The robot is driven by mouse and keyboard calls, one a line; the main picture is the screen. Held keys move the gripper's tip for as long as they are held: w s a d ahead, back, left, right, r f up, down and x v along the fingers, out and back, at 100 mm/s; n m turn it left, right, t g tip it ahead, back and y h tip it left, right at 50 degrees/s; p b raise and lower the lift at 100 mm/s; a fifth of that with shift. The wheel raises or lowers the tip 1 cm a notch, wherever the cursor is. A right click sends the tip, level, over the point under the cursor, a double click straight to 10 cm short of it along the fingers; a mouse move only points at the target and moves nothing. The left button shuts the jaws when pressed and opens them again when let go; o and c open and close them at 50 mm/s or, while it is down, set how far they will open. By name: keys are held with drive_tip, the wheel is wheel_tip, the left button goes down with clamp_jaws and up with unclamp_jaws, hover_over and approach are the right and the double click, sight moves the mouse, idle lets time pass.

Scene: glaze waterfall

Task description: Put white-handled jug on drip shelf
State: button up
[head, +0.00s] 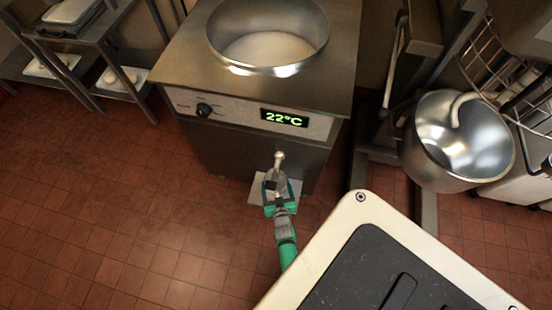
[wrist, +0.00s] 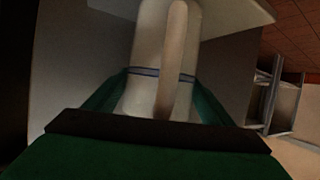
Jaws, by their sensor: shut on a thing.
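The white-handled jug (wrist: 148,50) is pale cream with a grey-blue band, and its handle (wrist: 175,60) faces the wrist camera. My gripper (head: 279,192) is shut on it; the green fingers lie on both sides of its body in the wrist view. In the head view the jug is mostly hidden by my gripper, below the tap (head: 279,158). The drip shelf (head: 257,191) is a pale plate at the machine's front, showing around my gripper. A pale plate edge also shows in the wrist view (wrist: 235,12), beside the jug. I cannot tell whether jug and shelf touch.
The steel machine (head: 215,133) has a round basin (head: 268,45) on top and a display (head: 284,118) reading 22°C. A steel mixing bowl (head: 455,140) stands at right, and a shelf rack (head: 90,45) at left. The tiled floor (head: 120,210) at left is clear.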

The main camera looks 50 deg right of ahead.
drive_tip(key=shift+f, duration=0.1)
drive_tip(key=o, duration=1.2)
drive_tip(key=shift+c, duration=0.2)
drive_tip(key=v, duration=1.2)
drive_tip(key=s+a+r+n+t+y, duration=0.1)
drive_tip(key=s+a+r+n+y, duration=0.1)
drive_tip(key=a+r, duration=0.6)
drive_tip(key=s+a+r+n+t+y, duration=0.2)
drive_tip(key=a+r, duration=0.7)
drive_tip(key=r, duration=0.6)
drive_tip(key=s+a+r+n+t+y, duration=0.2)
drive_tip(key=s+a+r+n+y, duration=0.1)
drive_tip(key=a+r, duration=0.6)
wheel_tip(320, 180, up, 3)
drive_tip(key=shift+s+r+n+y, duration=0.1)
drive_tip(key=shift+s+n+y, duration=0.3)
drive_tip(key=shift+y, duration=0.5)
